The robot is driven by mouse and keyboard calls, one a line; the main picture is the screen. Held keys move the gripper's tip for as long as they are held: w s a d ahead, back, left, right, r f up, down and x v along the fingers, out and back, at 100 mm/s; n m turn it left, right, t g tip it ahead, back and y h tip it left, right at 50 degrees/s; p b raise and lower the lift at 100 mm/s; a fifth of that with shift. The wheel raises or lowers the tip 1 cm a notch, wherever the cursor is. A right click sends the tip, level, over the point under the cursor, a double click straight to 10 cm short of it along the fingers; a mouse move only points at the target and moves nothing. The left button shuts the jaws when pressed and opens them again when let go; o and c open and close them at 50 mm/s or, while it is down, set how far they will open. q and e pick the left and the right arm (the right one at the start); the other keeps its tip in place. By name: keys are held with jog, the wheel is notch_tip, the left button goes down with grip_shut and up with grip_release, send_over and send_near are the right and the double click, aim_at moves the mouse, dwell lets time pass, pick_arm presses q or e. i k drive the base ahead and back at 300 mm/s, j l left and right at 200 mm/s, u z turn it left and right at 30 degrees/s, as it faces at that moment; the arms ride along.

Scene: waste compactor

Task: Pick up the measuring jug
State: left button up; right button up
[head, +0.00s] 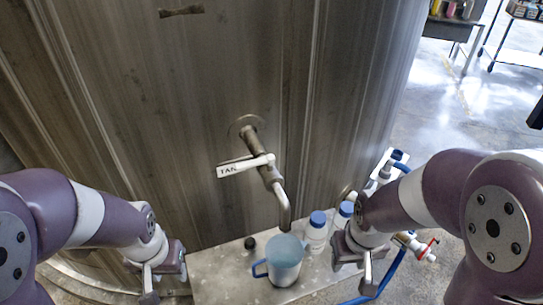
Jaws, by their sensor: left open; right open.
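The measuring jug (284,262) is a whitish cup with a light blue top and a blue handle on its left side. It stands upright on a grey metal ledge (213,270) at the bottom of the head view, just below the tap spout. My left gripper (150,292) is open and empty, to the left of the jug and apart from it. My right gripper (366,285) is open, to the right of the jug and apart from it. The lower ends of both grippers are close to the picture's bottom edge.
A tap with a white lever and tag (243,166) juts from the large metal tank (200,110), its spout (284,210) over the ledge. A small dark knob (250,243) is behind the jug. Blue hose (386,280) lies right.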

aim_at(284, 253)
jog(key=i+l+u, duration=0.15)
jog(key=l+u, duration=0.2)
jog(key=l, duration=0.7)
jog(key=l+u, duration=0.4)
jog(key=l, duration=0.6)
jog(key=i+l, duration=0.05)
